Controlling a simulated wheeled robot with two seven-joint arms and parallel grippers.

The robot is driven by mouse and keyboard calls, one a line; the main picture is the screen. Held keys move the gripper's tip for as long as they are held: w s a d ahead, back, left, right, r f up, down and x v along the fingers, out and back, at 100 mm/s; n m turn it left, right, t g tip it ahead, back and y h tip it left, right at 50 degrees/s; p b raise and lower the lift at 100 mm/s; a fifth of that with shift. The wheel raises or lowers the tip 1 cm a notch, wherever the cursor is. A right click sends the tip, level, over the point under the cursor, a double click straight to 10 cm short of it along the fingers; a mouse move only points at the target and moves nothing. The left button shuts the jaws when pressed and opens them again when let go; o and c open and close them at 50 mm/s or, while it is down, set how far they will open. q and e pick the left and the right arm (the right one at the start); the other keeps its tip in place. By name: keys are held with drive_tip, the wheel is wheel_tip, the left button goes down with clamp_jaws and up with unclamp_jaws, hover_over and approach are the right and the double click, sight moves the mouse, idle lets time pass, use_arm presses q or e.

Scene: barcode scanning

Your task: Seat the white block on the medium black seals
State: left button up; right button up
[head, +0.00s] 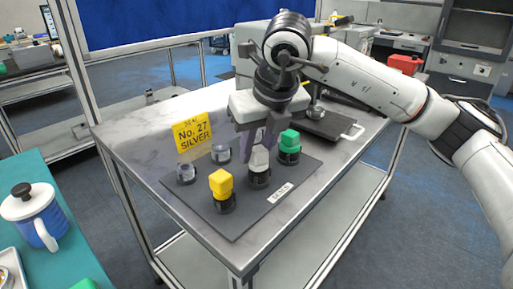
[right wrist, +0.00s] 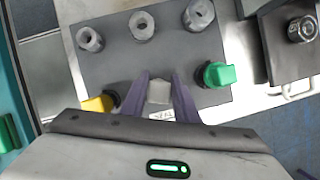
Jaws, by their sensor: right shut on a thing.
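The white block (head: 260,157) is between the purple fingers of my right gripper (head: 258,148), which is shut on it. It also shows in the right wrist view (right wrist: 159,92), between the fingertips. In the head view the block is directly over the middle black seals (head: 259,179), upright and very close to or touching their top; I cannot tell which. In the right wrist view these seals are hidden below the block and fingers. My left gripper is out of view.
A yellow block (head: 221,184) and a green block (head: 289,138) sit on black seals either side. Silver seals (right wrist: 141,25) stand in a row behind on the dark mat (head: 180,202). A yellow sign (head: 192,133) and a dark tray (head: 330,124) are nearby.

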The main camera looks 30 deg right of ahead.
drive_tip(key=shift+f+b, duration=0.35)
drive_tip(key=shift+b, duration=0.05)
drive_tip(key=o, duration=1.5)
drive_tip(key=shift+c, duration=0.2)
drive_tip(key=shift+r, duration=0.1)
drive_tip(key=shift+r+p, duration=2.55)
drive_tip(key=shift+r, duration=1.25)
drive_tip(key=shift+f, duration=0.15)
